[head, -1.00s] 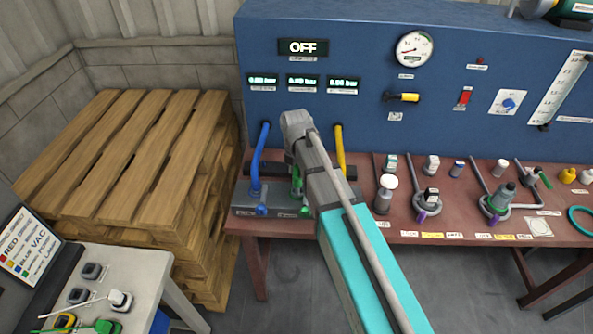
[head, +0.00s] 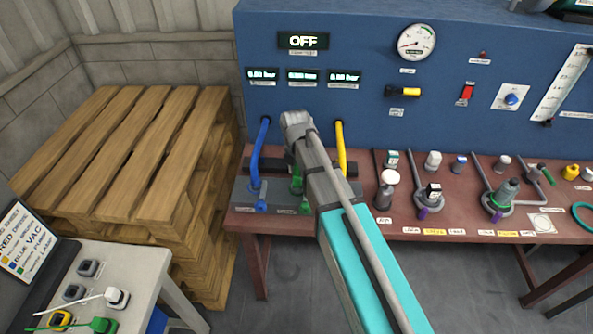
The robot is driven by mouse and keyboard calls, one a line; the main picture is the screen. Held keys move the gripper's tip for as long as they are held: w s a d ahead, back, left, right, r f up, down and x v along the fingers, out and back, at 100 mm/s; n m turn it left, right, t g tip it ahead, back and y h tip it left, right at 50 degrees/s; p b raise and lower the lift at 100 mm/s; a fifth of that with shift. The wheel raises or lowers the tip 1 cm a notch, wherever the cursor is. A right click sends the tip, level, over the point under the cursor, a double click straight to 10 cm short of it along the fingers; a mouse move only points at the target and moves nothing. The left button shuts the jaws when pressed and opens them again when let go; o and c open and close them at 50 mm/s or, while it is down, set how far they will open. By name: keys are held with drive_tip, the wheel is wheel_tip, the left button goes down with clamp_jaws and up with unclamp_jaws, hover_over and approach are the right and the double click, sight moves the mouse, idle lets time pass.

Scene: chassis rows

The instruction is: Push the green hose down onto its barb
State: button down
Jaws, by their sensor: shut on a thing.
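The green hose (head: 296,183) shows only as a short piece at the left edge of my grey wrist, above the grey barb block (head: 240,192) on the bench. My wrist and forearm cover the rest of it and its barb, so how far it sits on the barb cannot be told. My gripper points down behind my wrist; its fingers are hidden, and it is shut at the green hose. A blue hose (head: 260,150) curves from the panel down to the block on the left. A yellow hose (head: 341,150) comes down on the right, its lower end hidden.
The blue panel (head: 370,65) stands close behind the hoses and its display reads OFF. Several fittings and valves stand on the red-brown bench (head: 400,225) to the right. A wooden pallet stack (head: 130,150) is left. A small white table (head: 140,270) is at front left.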

drive_tip(key=shift+f+b, duration=1.05)
drive_tip(key=shift+f, duration=0.05)
drive_tip(key=shift+c, duration=1.3)
unclamp_jaws()
